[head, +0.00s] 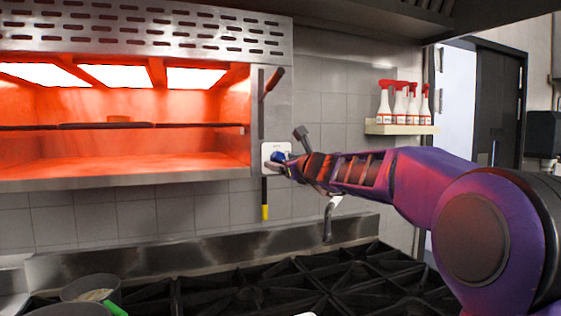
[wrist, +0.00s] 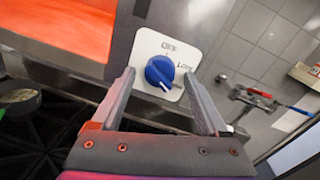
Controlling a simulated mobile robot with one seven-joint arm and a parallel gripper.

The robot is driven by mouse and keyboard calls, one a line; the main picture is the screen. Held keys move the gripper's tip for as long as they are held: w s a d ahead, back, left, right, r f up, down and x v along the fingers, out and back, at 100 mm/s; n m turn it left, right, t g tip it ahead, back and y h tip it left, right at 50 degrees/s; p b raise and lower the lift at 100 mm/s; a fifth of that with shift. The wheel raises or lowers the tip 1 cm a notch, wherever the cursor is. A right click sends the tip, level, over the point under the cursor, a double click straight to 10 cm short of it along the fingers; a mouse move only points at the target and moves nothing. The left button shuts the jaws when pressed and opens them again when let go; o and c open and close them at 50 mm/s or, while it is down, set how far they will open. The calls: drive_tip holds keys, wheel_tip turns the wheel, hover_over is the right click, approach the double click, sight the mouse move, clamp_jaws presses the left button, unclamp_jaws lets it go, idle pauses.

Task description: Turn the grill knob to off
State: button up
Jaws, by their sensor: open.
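The grill knob (wrist: 160,72) is a round blue dial with a white pointer line, on a white square plate (wrist: 184,48) with dark lettering. In the head view the knob (head: 278,156) shows on its plate to the right of the glowing grill, partly covered by my gripper. My gripper (wrist: 168,82) is open in the wrist view, with one finger on each side of the knob. Whether either finger touches the knob I cannot tell. The grill (head: 120,180) glows orange-red, with bright heating panels at its top.
A red-handled lever (head: 272,83) sticks out above the knob. A yellow-tipped black handle (head: 265,200) hangs below it. A stove top with black grates (head: 250,285) lies underneath, with pots (head: 92,288) at lower left. Spray bottles stand on a wall shelf (head: 400,128).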

drive_tip(key=shift+s, duration=0.1)
drive_tip(key=shift+c, duration=0.8)
clamp_jaws()
